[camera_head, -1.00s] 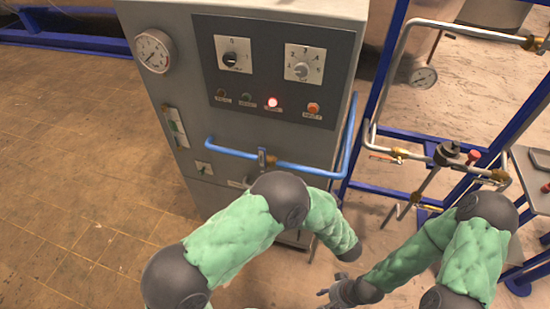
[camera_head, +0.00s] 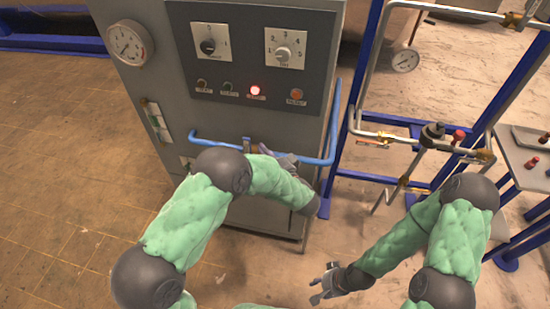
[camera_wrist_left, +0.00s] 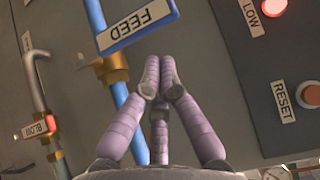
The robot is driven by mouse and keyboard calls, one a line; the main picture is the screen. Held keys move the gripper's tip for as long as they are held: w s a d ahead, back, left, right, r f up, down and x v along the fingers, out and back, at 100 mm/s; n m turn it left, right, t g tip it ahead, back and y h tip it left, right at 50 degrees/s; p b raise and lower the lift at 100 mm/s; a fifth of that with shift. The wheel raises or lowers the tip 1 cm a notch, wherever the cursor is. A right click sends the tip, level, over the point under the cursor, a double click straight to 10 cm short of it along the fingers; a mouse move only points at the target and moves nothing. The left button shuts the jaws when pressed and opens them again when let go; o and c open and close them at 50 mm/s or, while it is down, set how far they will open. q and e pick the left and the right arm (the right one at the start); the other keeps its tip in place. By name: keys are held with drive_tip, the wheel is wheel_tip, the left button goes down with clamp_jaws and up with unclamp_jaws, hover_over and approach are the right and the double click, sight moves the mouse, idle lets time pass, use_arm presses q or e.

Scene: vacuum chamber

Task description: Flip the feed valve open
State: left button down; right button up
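The feed valve is a brass body (camera_wrist_left: 113,70) on the blue pipe (camera_wrist_left: 128,115) in the left wrist view, with a blue-edged FEED plate (camera_wrist_left: 138,27) over it. In the head view the blue pipe (camera_head: 212,137) crosses the cabinet front; my arm partly covers the valve area. My left gripper (camera_wrist_left: 158,65) has its fingers drawn together, tips nearly touching, with nothing seen between them. Its tips appear beside the brass body and just below the plate; contact cannot be told. It also shows near the pipe in the head view (camera_head: 284,158). My right gripper (camera_head: 320,287) is low, fingers spread and empty.
A second brass valve labelled BLOW (camera_wrist_left: 52,140) sits left in the wrist view. The panel has a lit red LOW lamp (camera_wrist_left: 272,7) and a RESET button (camera_wrist_left: 309,94). A blue frame with pipes (camera_head: 400,135) and a side table (camera_head: 530,165) stand right.

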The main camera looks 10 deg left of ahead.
use_arm(q)
drive_tip(key=shift+a, duration=0.75)
drive_tip(key=shift+a+r+p, duration=0.25)
drive_tip(key=shift+a+p, duration=0.05)
drive_tip(key=shift+p, duration=0.3)
drive_tip(key=shift+a+n, duration=0.1)
drive_tip(key=shift+n, duration=0.2)
